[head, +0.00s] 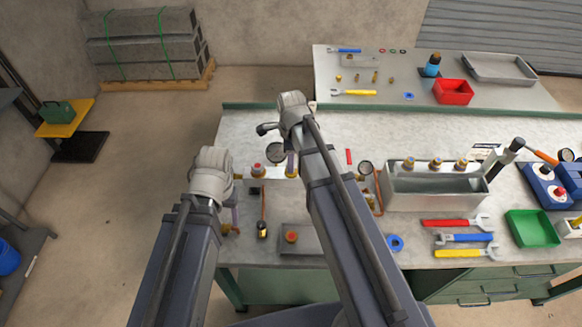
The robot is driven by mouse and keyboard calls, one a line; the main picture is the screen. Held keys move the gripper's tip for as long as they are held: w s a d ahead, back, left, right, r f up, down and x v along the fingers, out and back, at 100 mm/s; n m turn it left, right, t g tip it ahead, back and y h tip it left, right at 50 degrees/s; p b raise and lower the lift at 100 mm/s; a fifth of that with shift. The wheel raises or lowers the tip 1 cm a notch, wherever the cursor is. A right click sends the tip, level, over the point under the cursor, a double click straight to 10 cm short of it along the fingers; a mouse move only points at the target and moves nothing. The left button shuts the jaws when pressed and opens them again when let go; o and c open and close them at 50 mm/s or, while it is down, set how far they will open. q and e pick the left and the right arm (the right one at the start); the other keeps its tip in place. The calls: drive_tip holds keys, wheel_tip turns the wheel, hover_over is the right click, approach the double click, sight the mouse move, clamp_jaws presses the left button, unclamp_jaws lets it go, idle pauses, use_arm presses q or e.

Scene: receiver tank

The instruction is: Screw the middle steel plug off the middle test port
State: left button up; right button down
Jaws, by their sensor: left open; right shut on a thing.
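Three brass-collared fittings with dull greyish-purple tops stand in a row along the grey metal box (430,190), and the middle one (435,163) is upright there. I cannot tell surely whether these are the test ports and steel plugs. My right gripper (291,166) is away to their left, pointing down and shut on a small fitting on the bench, mostly hidden by the jaws. My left gripper (235,212) is open, low over the left end of the bench, beside a small brass fitting (226,229). My arms hide part of the bench.
The grey bench (330,130) also holds a red-topped fitting (258,170), gauges (276,152), a red wrench (450,222), other wrenches, a blue ring (394,243) and a green tray (532,226). A back table carries a red bin (453,91) and an empty grey tray (499,68).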

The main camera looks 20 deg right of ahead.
drive_tip(key=shift+r+p, duration=0.9)
drive_tip(key=shift+r, duration=0.05)
wheel_tip(320, 180, up, 4)
drive_tip(key=p, duration=0.4)
drive_tip(key=shift+r, duration=0.1)
drive_tip(key=shift+f, duration=0.2)
